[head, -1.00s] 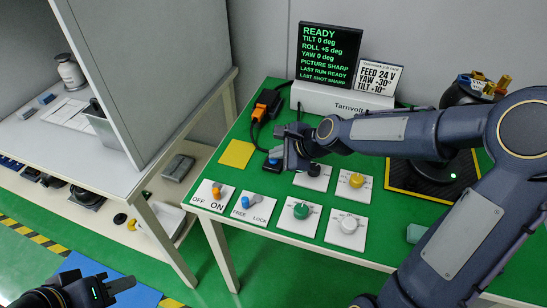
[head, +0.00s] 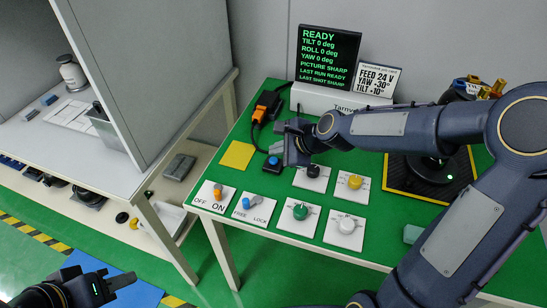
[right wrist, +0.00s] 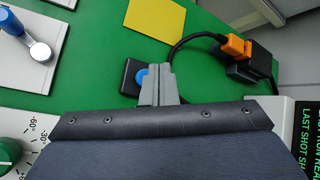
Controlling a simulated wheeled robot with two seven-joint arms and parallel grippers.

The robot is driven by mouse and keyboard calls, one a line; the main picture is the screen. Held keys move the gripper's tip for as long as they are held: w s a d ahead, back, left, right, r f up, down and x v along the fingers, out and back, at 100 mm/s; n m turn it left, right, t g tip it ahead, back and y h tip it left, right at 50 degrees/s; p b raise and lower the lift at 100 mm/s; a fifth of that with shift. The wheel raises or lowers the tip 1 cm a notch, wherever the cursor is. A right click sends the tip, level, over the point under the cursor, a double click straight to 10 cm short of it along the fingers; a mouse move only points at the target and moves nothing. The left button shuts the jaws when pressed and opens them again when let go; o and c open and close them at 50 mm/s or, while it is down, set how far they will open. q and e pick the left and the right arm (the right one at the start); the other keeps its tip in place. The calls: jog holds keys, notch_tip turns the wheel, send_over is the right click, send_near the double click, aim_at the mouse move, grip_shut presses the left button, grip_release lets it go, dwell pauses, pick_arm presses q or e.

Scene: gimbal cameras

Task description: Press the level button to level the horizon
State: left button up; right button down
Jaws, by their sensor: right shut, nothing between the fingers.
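The level button looks to be the blue cap (head: 273,160) on a small black box on the green table; it also shows in the right wrist view (right wrist: 141,76). My right gripper (head: 289,160) is shut and empty, just right of the blue cap in the head view. In the right wrist view its closed fingertips (right wrist: 157,68) cover part of the button's right side; I cannot tell whether they touch it. The display (head: 327,55) reads READY, tilt 0, roll 0, yaw 0 deg and picture sharp. My left gripper (head: 120,280) is at the lower left, away from the table; its jaws are unclear.
A yellow square (head: 237,155) lies left of the button, and an orange connector (head: 260,114) with a black cable lies behind it. Switch plates and knobs, including a green knob (head: 300,212), stand in front. A card (head: 376,82) reads feed 24 V, yaw -30, tilt +10.

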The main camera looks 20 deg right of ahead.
notch_tip(320, 180, up, 5)
jog(key=p, duration=0.3)
jog(key=shift+f+p, duration=0.2)
jog(key=shift+p, duration=0.1)
jog(key=s+d+r+n+p, duration=0.1)
jog(key=s+r+n, duration=0.2)
jog(key=s+n, duration=0.3)
jog(key=s+d+r+n+g+h+p, duration=0.1)
jog(key=s+n, duration=0.5)
jog(key=s, duration=0.6)
jog(key=s+d+r+n+p, duration=0.2)
jog(key=s+d+r+n, duration=0.1)
jog(key=s, duration=0.6)
jog(key=r+n, duration=0.1)
jog(key=n, duration=0.1)
jog(key=shift+r+n+g+h+p, duration=0.3)
jog(key=shift+n+h+p, duration=0.05)
jog(key=shift+n+h, duration=0.05)
dwell(2.2)
